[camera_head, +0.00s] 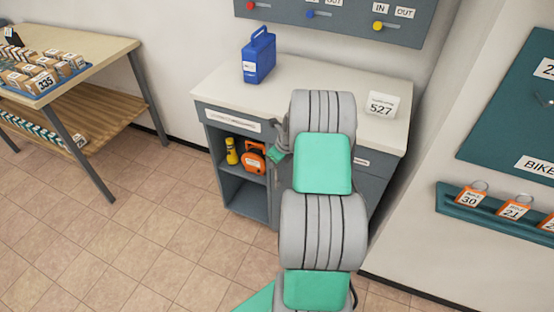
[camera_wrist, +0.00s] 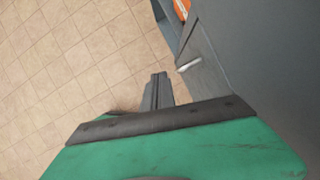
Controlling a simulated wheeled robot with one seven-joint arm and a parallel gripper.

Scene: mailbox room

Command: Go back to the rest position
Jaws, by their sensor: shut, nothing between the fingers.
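My gripper (camera_wrist: 157,78) shows in the wrist view with its dark fingers together and nothing between them. It hangs above the tiled floor, beside the front of the grey cabinet (camera_wrist: 215,75). In the head view my arm reaches forward over the cabinet (camera_head: 240,205) and hides part of its front and top.
A blue jug (camera_head: 259,57) and a 527 card (camera_head: 382,105) stand on the cabinet top. An orange case (camera_head: 254,160) and a yellow flashlight (camera_head: 231,151) sit on its open shelf. A wooden table (camera_head: 95,50) is at left. Floor (camera_head: 140,245) between is clear.

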